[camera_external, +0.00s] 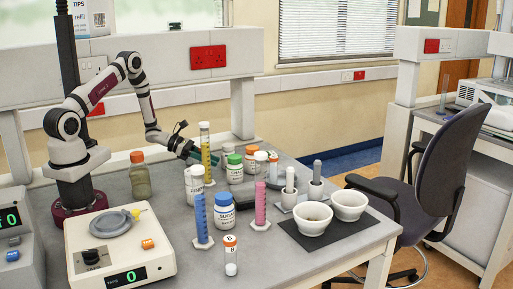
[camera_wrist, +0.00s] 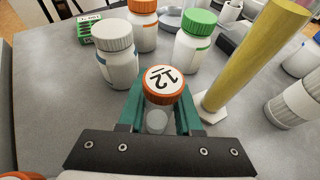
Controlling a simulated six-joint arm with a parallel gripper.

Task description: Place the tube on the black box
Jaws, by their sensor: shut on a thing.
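My gripper (camera_external: 204,157) is at the back of the table beside the yellow graduated cylinder (camera_external: 205,150). In the wrist view my gripper (camera_wrist: 158,112) has its green fingers shut on a small clear tube (camera_wrist: 157,121) with an orange cap and a white top marked 12. The tube sits between the fingers, cap toward the camera. In the external view the held tube cannot be made out. A low dark box-like object (camera_external: 243,194), probably the black box, lies mid-table, partly hidden behind bottles and the pink cylinder.
Bottles crowd near my gripper: white-capped (camera_wrist: 116,55), orange-capped (camera_wrist: 142,25) and green-capped (camera_wrist: 194,40). Blue (camera_external: 202,222) and pink (camera_external: 261,207) cylinders stand in front. Another orange-capped tube (camera_external: 230,256) stands near the front. White bowls (camera_external: 312,220) rest on a dark mat (camera_external: 340,238) at right.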

